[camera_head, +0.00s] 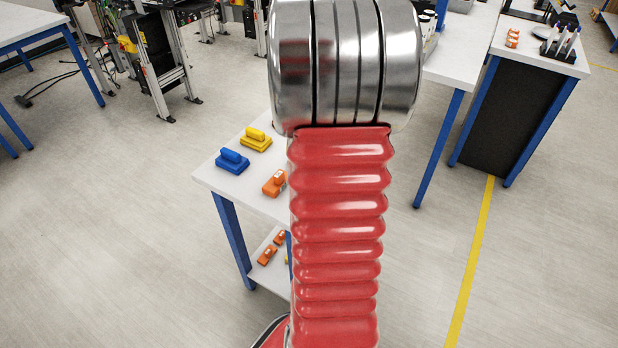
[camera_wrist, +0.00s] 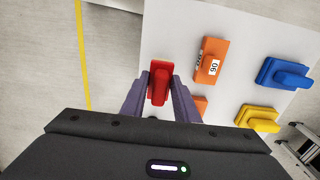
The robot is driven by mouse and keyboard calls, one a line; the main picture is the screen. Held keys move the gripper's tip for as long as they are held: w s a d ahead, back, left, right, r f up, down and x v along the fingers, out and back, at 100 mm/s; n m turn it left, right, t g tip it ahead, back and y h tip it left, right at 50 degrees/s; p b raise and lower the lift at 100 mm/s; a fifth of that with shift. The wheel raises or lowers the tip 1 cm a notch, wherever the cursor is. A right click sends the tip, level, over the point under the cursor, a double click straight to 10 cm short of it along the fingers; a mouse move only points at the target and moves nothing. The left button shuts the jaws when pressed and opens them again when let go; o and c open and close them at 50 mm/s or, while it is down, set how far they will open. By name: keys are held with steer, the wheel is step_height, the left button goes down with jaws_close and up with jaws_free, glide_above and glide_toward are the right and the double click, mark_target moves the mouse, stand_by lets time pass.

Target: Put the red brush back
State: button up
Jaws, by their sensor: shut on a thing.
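The red brush (camera_wrist: 159,82) shows in the wrist view, upper middle, between the two purple fingers of my gripper (camera_wrist: 160,90). My gripper is shut on it. The brush is over or at the edge of the white table top (camera_wrist: 176,30); whether it touches the surface I cannot tell. In the head view my own red and silver arm covers the gripper and the red brush. The same white table (camera_head: 215,178) shows there to the left of my arm.
An orange brush-shaped block (camera_wrist: 211,60) with a label lies right of the red brush, with another orange piece (camera_wrist: 199,106) nearer. Blue (camera_wrist: 284,73) and yellow (camera_wrist: 257,118) brushes lie further right. A lower shelf (camera_head: 268,284) holds orange pieces. Open floor lies left of the table.

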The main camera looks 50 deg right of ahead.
steer(key=shift+f, duration=1.45)
steer(key=o, duration=1)
steer(key=shift+f, duration=0.1)
step_height(320, 180, up, 12)
steer(key=shift+r, duration=0.15)
steer(key=shift+a, duration=0.1)
